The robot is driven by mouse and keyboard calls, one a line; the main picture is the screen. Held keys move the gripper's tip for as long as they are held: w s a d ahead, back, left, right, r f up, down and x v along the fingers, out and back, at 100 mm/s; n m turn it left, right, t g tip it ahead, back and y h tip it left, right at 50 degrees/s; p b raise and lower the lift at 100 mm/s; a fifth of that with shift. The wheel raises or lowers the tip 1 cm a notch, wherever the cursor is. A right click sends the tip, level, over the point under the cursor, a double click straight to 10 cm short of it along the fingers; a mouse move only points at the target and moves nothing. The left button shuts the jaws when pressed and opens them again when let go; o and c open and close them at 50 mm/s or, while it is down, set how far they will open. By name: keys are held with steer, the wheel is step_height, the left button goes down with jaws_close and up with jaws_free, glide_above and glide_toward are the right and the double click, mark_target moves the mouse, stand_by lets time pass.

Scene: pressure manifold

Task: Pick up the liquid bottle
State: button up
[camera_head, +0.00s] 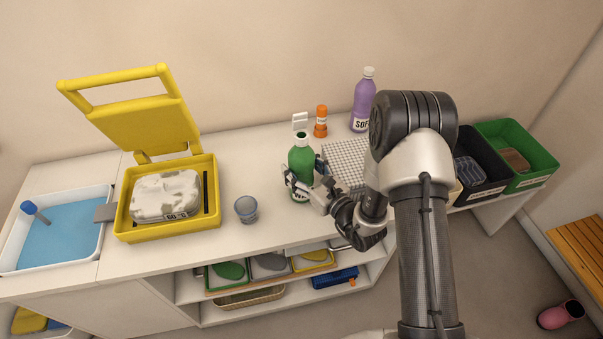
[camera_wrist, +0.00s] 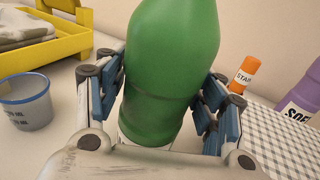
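The green bottle (camera_head: 301,163), which I take for the liquid bottle, has a pale cap and stands upright on the white counter, near the middle. It also fills the centre of the wrist view (camera_wrist: 170,70), its top cut off by the frame. My gripper (camera_head: 308,190) is around its lower body from the front. In the wrist view the blue finger pads of my gripper (camera_wrist: 160,97) lie close along both sides and appear to touch it. Its label is hidden. A purple bottle (camera_head: 364,102) with a partly readable label stands farther back.
A yellow open box (camera_head: 120,225) with a folded cloth and a clear cup (camera_head: 246,210) are left of the bottle. Black (camera_head: 487,157) and green (camera_head: 535,150) bins stand far right.

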steer(key=c, duration=1.2)
steer(key=shift+r, duration=0.15)
